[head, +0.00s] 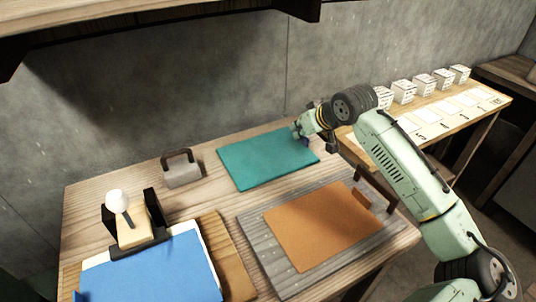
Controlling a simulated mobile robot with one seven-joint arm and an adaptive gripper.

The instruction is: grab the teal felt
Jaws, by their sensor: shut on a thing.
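The teal felt (262,160) lies flat on the wooden table, towards the back right. My gripper (301,138) is at the felt's far right corner and is shut on its edge there. The gripper's fingers are small in the head view, and my wrist partly hides the corner. The rest of the felt appears to rest on the tabletop.
An orange sheet (322,226) lies on a grey board (270,262) in front. A grey block with a handle (181,170) stands left of the felt. A blue sheet (150,272) is at front left. White boxes (404,91) stand on a side table.

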